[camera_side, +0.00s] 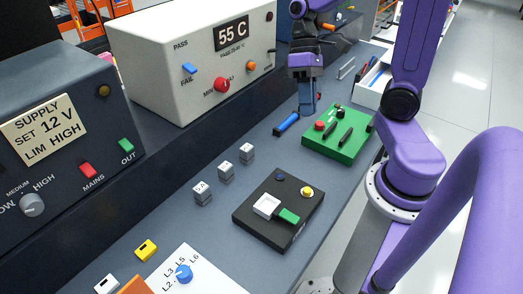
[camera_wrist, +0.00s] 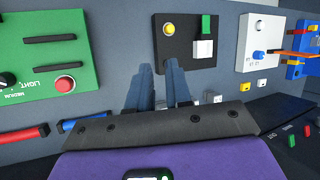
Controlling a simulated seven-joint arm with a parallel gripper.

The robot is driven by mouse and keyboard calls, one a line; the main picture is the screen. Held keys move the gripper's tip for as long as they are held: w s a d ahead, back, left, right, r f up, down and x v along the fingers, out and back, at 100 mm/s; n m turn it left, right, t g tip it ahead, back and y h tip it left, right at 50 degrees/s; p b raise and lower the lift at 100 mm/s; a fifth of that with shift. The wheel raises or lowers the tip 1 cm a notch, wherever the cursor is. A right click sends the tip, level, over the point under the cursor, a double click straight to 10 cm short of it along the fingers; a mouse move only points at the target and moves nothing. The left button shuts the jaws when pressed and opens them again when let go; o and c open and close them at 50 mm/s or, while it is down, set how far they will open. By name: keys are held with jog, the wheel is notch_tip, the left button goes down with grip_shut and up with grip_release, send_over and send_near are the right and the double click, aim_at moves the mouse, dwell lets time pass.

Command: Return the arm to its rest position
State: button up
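My gripper (camera_side: 308,106) hangs fingers-down above the bench in the side view, between the white instrument box and the green panel (camera_side: 345,146). In the wrist view its two blue-grey fingers (camera_wrist: 159,78) stand a little apart with a gap between them. I see nothing held in the gap. A blue rod (camera_side: 287,124) lies on the bench close to the fingers; it also shows in the wrist view (camera_wrist: 82,122) left of them. The arm reaches out from the right side of the side view.
The white box (camera_side: 170,62) reading 55 C and the dark supply box (camera_side: 65,165) stand along the left. A black panel (camera_side: 250,224) and several grey cubes (camera_side: 225,172) sit on the bench. A white tray (camera_side: 368,97) is at the back right. Bare bench lies between the panels.

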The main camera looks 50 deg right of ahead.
jog(key=s+a+f+n+t+h, duration=0.1)
jog(key=s+a+n+t+h, duration=0.2)
jog(key=s+n, duration=0.6)
jog(key=shift+a+f+n+t+h, duration=0.35)
jog(key=shift+a+n+t, duration=0.4)
jog(key=shift+a, duration=0.65)
